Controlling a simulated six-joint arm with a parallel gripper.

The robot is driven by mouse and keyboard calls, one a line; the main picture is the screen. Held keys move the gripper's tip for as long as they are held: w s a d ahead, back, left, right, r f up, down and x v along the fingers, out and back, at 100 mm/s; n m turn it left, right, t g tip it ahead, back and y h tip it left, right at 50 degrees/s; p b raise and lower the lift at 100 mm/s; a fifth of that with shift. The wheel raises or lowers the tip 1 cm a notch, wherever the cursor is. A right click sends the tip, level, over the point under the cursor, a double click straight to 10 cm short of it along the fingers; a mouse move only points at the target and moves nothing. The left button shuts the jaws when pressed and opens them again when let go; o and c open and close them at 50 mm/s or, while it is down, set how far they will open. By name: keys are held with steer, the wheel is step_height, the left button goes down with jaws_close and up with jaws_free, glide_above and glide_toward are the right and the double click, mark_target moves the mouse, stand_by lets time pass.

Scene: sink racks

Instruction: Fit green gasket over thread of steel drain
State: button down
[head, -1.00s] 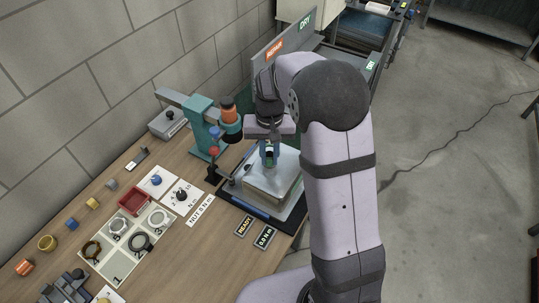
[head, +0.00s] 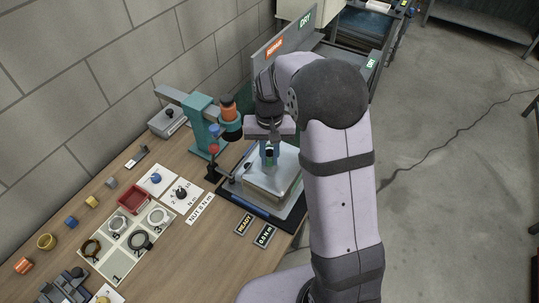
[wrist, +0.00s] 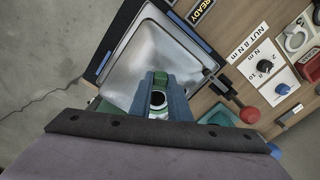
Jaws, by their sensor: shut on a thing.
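My gripper (head: 269,156) is over the steel sink basin (head: 272,193) in the head view, pointing down. In the wrist view its two blue fingers (wrist: 160,95) are closed around a green piece (wrist: 161,79), which looks like the green gasket. A dark ring with a bright middle (wrist: 158,98) shows between the fingers; it may be the drain's thread. The fingers hide most of the gasket and drain, so I cannot tell whether the gasket is around the thread or above it.
A teal press-like stand (head: 203,122) with an orange-topped tool stands close left of the basin. A red-knobbed post (head: 213,155) is at the basin's corner. A parts tray (head: 115,262) with several rings lies left. Bare wood (head: 185,255) is free in front.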

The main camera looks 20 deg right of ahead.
mark_target(270, 165)
steer(key=shift+f+b, duration=1.2)
steer(key=shift+f, duration=0.85)
steer(key=c, duration=1.6)
jaws_free()
steer(key=shift+r+b, duration=0.95)
steer(key=shift+r, duration=2.75)
steer(key=s+f+n, duration=0.1)
steer(key=s, duration=0.6)
steer(key=s+f+n, duration=0.1)
steer(key=s+f, duration=0.1)
steer(key=s, duration=0.5)
steer(key=s+f+n, duration=0.1)
steer(key=s+f, duration=0.1)
steer(key=s, duration=0.4)
steer(key=shift+s+d+f, duration=0.25)
steer(key=shift+s, duration=0.15)
